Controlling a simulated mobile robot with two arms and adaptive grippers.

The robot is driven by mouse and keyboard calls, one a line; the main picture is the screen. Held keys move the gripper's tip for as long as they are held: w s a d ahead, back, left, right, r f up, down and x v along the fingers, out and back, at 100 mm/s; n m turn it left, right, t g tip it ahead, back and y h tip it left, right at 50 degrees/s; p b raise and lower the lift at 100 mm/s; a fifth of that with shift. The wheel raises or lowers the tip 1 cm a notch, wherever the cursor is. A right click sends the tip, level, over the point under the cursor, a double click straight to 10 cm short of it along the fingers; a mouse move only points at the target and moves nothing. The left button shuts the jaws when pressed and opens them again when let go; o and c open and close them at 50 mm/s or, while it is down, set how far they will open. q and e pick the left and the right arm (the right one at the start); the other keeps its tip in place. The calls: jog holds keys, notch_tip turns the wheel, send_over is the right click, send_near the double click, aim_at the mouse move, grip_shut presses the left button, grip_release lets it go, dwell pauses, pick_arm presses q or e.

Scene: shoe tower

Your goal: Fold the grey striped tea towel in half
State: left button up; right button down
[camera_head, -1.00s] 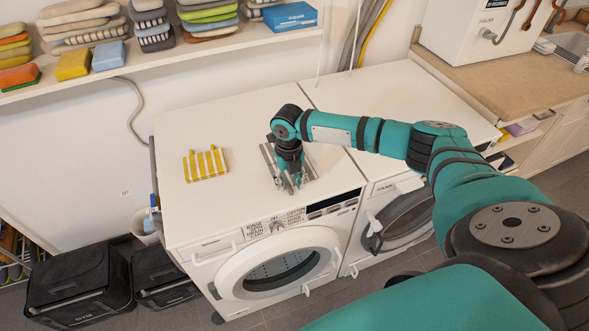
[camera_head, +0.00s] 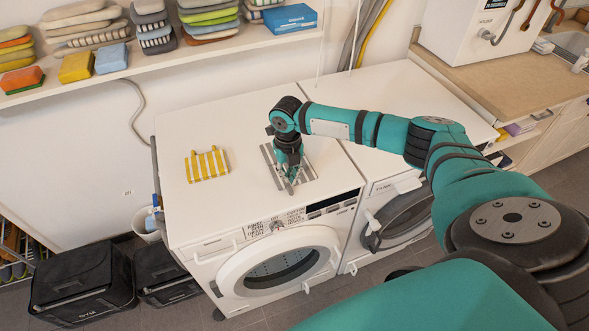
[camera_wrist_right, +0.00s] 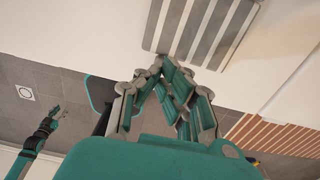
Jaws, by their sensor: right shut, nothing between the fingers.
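The grey striped tea towel (camera_head: 308,174) lies on the white top of the left washing machine, near its front edge. It looks flat, with grey and white stripes, and its middle is hidden by my right gripper in the head view. My right gripper (camera_head: 291,184) points down over the towel's front part, shut and empty. In the right wrist view the fingers (camera_wrist_right: 166,80) meet just short of the towel's edge, and part of the towel (camera_wrist_right: 203,25) shows beyond them. My left gripper (camera_wrist_right: 52,118) shows small at the left of the wrist view; its opening is unclear.
A yellow striped cloth (camera_head: 207,164) lies to the left on the same machine top (camera_head: 215,120). A second machine (camera_head: 375,90) stands directly to the right. A shelf (camera_head: 170,58) with folded textiles runs along the wall behind. Machine top around the towel is clear.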

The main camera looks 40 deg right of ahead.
jog(key=shift+w+r+p, duration=0.15)
jog(key=shift+r+p, duration=0.15)
jog(key=shift+r, duration=0.4)
jog(key=shift+w+d+r+p, duration=0.1)
jog(key=shift+w+r+p, duration=0.15)
jog(key=shift+r+p, duration=0.65)
jog(key=shift+r, duration=0.1)
jog(key=shift+w+r+p, duration=0.25)
jog(key=shift+r+p, duration=0.4)
jog(key=shift+r, duration=0.35)
jog(key=shift+r, duration=0.1)
jog(key=shift+w+d+r+p, duration=0.1)
jog(key=shift+w+r+p, duration=0.15)
jog(key=shift+r+p, duration=0.55)
jog(key=shift+r, duration=0.1)
